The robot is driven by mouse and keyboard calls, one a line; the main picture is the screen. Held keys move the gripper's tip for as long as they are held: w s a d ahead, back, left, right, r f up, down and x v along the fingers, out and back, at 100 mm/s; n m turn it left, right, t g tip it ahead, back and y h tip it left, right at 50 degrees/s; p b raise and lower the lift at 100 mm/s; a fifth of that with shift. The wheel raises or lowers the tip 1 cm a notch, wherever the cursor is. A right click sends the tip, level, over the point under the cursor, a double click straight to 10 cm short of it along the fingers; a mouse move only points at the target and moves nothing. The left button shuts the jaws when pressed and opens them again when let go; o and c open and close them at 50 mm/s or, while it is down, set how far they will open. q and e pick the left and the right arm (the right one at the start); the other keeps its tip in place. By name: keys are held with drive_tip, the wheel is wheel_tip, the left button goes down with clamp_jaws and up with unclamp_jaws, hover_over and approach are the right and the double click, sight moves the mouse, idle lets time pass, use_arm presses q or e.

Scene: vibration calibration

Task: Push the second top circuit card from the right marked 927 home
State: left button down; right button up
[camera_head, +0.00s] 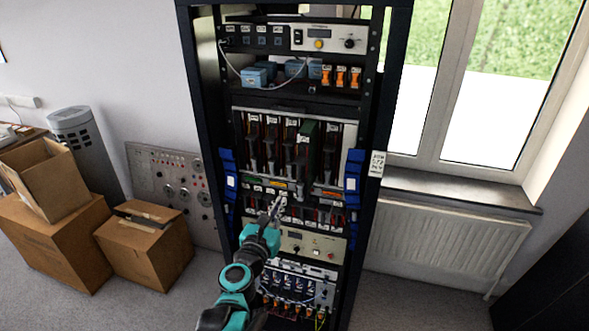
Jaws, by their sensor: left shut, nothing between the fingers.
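The top row of circuit cards stands upright in a card cage (345,135) in the middle of the rack. Near the right of that row, one card (307,128) shows a green upper edge and seems to stick out further than its neighbours. The numbers on the cards are too small to read, so I cannot tell which is marked 927. My left gripper (278,206) is shut and empty. It appears in front of the lower part of the cage, below the top cards, and hides some of the lower row. My right gripper is not in view.
The black rack frame (390,90) and blue handles (354,170) flank the cage. A panel with knobs (318,244) and a wired unit (300,287) sit below. Cardboard boxes (150,250) stand left; a radiator (450,240) and window are right.

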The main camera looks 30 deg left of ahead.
sight(298, 172)
use_arm(q)
drive_tip(key=x, duration=1.3)
drive_tip(key=shift+w+d+b, duration=0.1)
drive_tip(key=shift+w+b, duration=0.25)
drive_tip(key=shift+w, duration=0.1)
drive_tip(key=b+x, duration=0.2)
drive_tip(key=x, duration=0.9)
drive_tip(key=shift+r, duration=0.1)
drive_tip(key=shift+s+d, duration=0.1)
